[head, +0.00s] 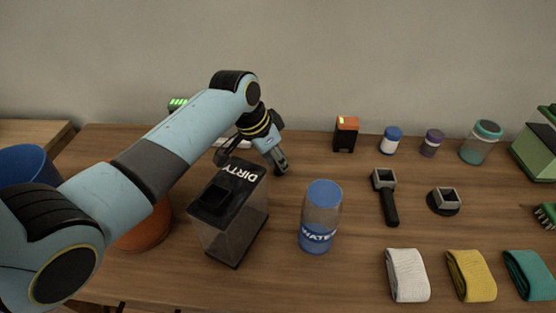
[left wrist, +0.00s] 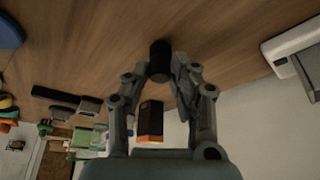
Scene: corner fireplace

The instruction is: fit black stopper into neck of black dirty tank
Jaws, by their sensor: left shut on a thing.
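The black dirty tank (head: 235,222) stands upright on the table, a smoky see-through box with a black top lettered DIRTY. Its neck (head: 213,195) is a dark square on the near left of the top. My left gripper (head: 279,166) is behind and to the right of the tank, low over the table and apart from the neck. In the left wrist view my left gripper (left wrist: 160,70) is shut on the black stopper (left wrist: 159,59), a small dark cylinder between the fingertips. The stopper can hardly be made out in the head view. My right gripper is not in view.
A bottle lettered WATER (head: 320,218) stands close right of the tank. An orange pot (head: 145,232) is at its left, partly behind my arm. Further right are a black-handled tool (head: 386,195), folded cloths (head: 407,275) and small jars (head: 391,140). The wall closes off the back.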

